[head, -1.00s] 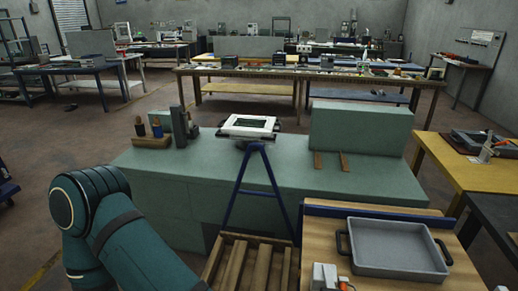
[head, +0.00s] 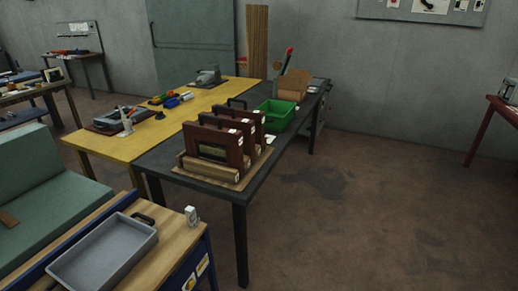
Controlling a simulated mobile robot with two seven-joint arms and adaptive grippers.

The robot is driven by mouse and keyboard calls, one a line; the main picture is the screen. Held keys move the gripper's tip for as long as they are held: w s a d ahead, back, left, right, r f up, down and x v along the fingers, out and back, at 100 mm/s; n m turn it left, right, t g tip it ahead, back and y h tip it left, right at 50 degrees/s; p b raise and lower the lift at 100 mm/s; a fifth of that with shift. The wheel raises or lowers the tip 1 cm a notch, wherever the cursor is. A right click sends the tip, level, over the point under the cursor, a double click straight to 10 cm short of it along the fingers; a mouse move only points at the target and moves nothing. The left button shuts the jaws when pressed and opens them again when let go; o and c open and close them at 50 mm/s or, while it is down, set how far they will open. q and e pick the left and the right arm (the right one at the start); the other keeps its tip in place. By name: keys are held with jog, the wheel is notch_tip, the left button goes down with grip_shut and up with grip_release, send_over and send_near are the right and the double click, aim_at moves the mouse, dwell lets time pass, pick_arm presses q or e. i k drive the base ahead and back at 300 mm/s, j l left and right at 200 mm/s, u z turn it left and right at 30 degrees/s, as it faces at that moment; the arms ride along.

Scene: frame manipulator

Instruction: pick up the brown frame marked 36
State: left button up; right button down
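Several brown frames (head: 213,148) stand upright in a row in a wooden rack (head: 215,176) on the near end of a dark table. They have black handles on top and small white labels at their sides. The labels are too small to read, so I cannot tell which frame is marked 36. The frames behind are partly hidden by the front one. Neither of my grippers is in view.
A green bin (head: 276,114) and a wooden holder (head: 293,84) stand farther back on the dark table (head: 178,157). A yellow table (head: 190,107) adjoins it on the left. A grey tray (head: 103,255) lies on a wooden bench at lower left.

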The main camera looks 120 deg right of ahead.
aim_at(218, 145)
jog(key=k+z, duration=0.1)
jog(key=z, duration=1.55)
jog(key=i+j+z, duration=0.1)
jog(key=z, duration=1.75)
jog(key=i+l+u, duration=0.1)
jog(key=i+l, duration=0.6)
